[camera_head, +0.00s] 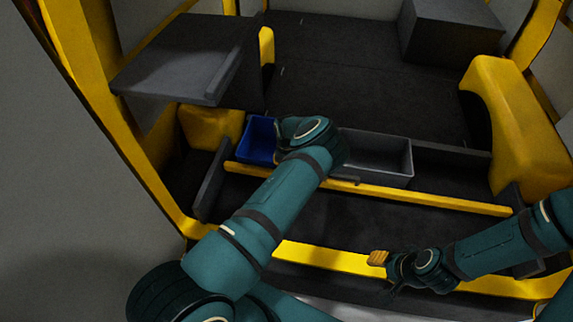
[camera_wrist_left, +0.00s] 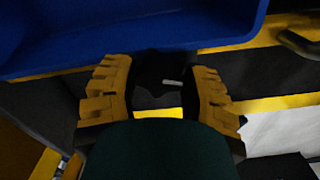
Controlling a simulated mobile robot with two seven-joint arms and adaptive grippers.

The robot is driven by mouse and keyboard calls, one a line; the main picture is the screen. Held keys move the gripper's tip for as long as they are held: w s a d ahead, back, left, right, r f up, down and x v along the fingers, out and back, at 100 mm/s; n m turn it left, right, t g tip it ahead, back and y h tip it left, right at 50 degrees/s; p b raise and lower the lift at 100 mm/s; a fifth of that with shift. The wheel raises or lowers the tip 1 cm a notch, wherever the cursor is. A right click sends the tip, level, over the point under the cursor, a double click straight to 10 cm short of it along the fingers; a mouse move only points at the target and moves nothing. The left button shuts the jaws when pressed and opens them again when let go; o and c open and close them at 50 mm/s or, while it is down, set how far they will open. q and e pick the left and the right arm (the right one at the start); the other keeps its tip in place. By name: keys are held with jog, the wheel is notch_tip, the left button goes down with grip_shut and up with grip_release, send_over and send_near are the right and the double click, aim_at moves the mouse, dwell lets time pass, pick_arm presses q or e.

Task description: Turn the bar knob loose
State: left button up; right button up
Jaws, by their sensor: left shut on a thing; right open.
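In the left wrist view, a black knob with a lobed edge and a small pale mark, which looks like the bar knob (camera_wrist_left: 160,69), sits between the yellow fingers of my left gripper (camera_wrist_left: 160,88). The fingers are shut on it, one on each side. In the head view my left arm and wrist hide this knob and the left fingertips. The yellow bar (camera_head: 430,201) runs across the rack there. My right gripper (camera_head: 378,258) is low at the right of the middle, with yellow fingertips, open and apart from the bar.
A blue bin (camera_head: 258,140) and a grey bin (camera_head: 378,155) stand behind the bar. A dark handle (camera_wrist_left: 301,43) shows at the right of the left wrist view. A grey shelf (camera_head: 185,60) juts out at upper left. The dark floor (camera_head: 365,75) behind the bins is mostly clear.

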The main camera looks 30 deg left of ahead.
pick_arm(q)
jog(key=n, duration=0.4)
jog(key=shift+n+b, duration=0.35)
jog(key=shift+n, duration=0.05)
jog(key=n, duration=0.4)
jog(key=shift+n, duration=0.4)
jog(key=o, duration=1.2)
notch_tip(320, 180, up, 12)
jog(key=shift+s+f, duration=0.1)
